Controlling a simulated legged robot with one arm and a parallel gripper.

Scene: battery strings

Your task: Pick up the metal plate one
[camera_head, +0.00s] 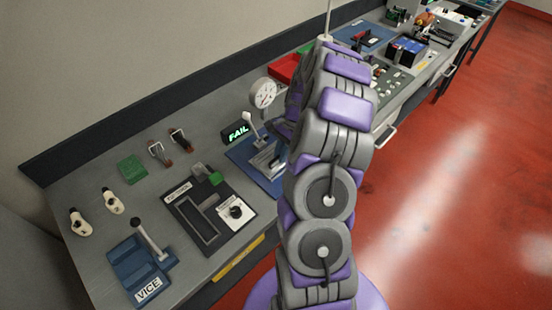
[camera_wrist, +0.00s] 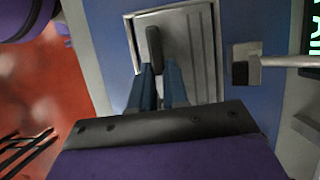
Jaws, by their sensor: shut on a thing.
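The metal plate (camera_wrist: 195,50) is a silver rectangle with a dark upright grip (camera_wrist: 153,45) on its face. It lies in or over a blue base (camera_wrist: 102,45); I cannot tell whether it is lifted. My gripper (camera_wrist: 160,68) has its blue fingers closed around the lower end of the dark grip. In the head view, the plate (camera_head: 264,159) shows partly beside my arm, on the blue fixture near the FAIL display. My gripper (camera_head: 281,150) is mostly hidden there by my arm.
A FAIL display (camera_head: 237,133) and a round dial gauge (camera_head: 263,93) stand close by. A blue vice (camera_head: 138,268), a black panel with a knob (camera_head: 236,212) and a green block (camera_head: 131,169) are on the bench to the left. Red floor (camera_head: 440,200) is clear at right.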

